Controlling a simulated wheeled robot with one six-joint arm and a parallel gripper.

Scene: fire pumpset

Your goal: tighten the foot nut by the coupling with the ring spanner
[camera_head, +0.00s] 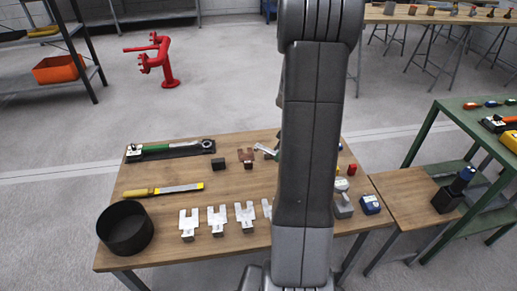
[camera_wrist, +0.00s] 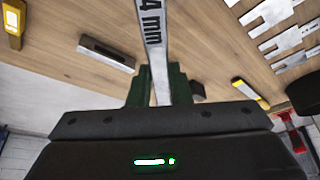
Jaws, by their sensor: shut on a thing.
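The ring spanner (camera_wrist: 153,25), a flat silver bar with "4 mm" legible on it, runs up out of the top of the wrist view. My gripper (camera_wrist: 159,80) has its green fingers shut on the spanner's shank. The spanner's far end is out of that view. The foot nut, the coupling and the pumpset are not visible in either view.
On the wooden table (camera_head: 140,207) are a green-handled wrench in a black tray (camera_head: 170,150), a yellow-handled file (camera_head: 165,190), a black round bin (camera_head: 125,229) and several slotted metal plates (camera_head: 217,220). A green bench (camera_head: 427,125) stands at right, a red hydrant (camera_head: 160,62) behind.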

